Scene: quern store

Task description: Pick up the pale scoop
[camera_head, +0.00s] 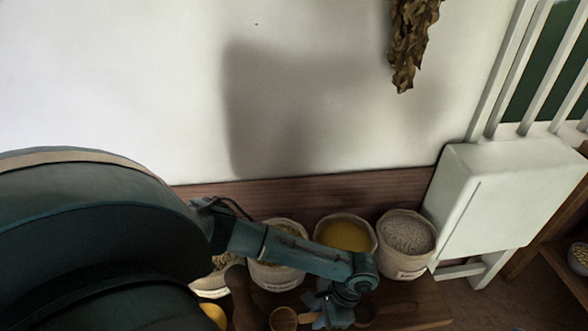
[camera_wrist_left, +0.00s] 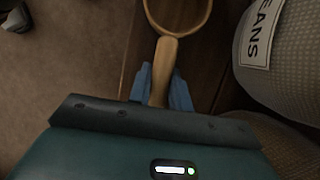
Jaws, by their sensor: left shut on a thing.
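The pale scoop (camera_wrist_left: 163,62) is light wood, with a round bowl at the top of the left wrist view and its handle pointing down toward my left gripper (camera_wrist_left: 162,88). The gripper's blue fingers are shut on the handle, one on each side. In the head view the scoop's bowl (camera_head: 283,319) shows at the bottom edge, just left of my left gripper (camera_head: 314,319). The handle there is mostly hidden by the gripper. I cannot tell whether the scoop touches the wooden surface below.
Several filled sacks stand along the wall, including one of yellow stuff (camera_head: 345,235) and one of grey stuff (camera_head: 406,236). A sack labelled "BEANS" (camera_wrist_left: 285,75) is close on the right in the wrist view. Dried leaves (camera_head: 408,45) hang above.

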